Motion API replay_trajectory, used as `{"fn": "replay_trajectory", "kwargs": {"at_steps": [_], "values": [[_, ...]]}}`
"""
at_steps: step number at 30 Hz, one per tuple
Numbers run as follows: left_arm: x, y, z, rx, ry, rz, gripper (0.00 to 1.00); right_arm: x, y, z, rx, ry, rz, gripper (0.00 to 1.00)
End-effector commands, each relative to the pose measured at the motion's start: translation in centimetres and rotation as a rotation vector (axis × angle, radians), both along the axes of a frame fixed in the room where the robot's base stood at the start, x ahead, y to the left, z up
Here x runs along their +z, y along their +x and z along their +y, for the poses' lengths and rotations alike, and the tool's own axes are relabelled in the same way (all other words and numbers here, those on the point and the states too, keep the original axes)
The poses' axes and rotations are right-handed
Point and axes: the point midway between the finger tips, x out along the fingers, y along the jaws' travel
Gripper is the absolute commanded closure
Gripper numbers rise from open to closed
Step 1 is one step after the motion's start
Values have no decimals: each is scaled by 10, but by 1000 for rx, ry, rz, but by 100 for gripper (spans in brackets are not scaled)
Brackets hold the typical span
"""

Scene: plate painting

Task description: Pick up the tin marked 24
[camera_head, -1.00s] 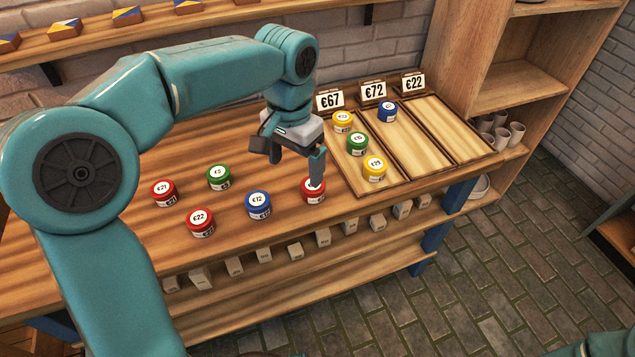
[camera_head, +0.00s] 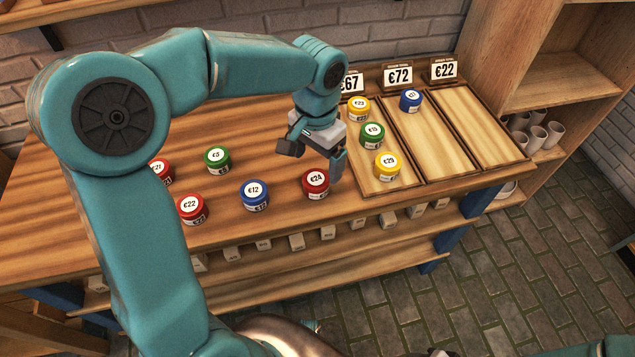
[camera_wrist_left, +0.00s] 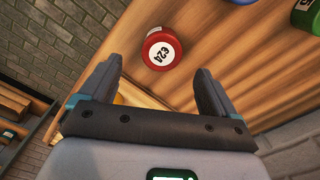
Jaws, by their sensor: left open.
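The red tin marked 24 (camera_head: 316,184) stands on the wooden bench near its front edge, left of the trays. In the left wrist view the same tin (camera_wrist_left: 161,52) shows ahead of the jaws, beyond the fingertips. My left gripper (camera_head: 337,165) is over the bench just behind and right of the tin, open and empty. In the left wrist view the gripper (camera_wrist_left: 158,80) has its two fingers spread apart with the tin outside them. My right gripper is not seen.
A blue tin marked 12 (camera_head: 255,195), red tin marked 22 (camera_head: 192,208), green tin (camera_head: 217,160) and another red tin (camera_head: 160,171) stand to the left. A tray with yellow tins and a green tin (camera_head: 372,135) lies close on the right. Price signs (camera_head: 398,76) stand behind.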

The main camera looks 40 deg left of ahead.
Motion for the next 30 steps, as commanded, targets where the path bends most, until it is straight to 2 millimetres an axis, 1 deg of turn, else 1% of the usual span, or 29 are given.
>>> {"fn": "replay_trajectory", "kwargs": {"at_steps": [1,3,8,12,16,19,25,26,27,29,30], "values": [[-10,0,0,0,0,3,9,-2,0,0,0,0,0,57],[-17,0,0,-1,1,3,9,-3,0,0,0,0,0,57],[-28,1,1,-1,1,3,9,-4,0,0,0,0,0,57],[-52,0,2,0,0,5,9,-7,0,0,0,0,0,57],[-69,2,2,-1,0,3,9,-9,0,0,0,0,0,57],[-74,3,2,0,0,1,9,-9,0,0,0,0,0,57],[-74,3,2,0,0,0,9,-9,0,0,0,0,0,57],[-74,3,2,-1,0,0,19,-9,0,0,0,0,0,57],[-73,3,2,-1,0,0,32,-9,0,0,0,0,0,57],[-73,3,2,-1,0,0,52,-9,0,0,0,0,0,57],[-73,3,2,-1,0,0,65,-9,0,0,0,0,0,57]]}}
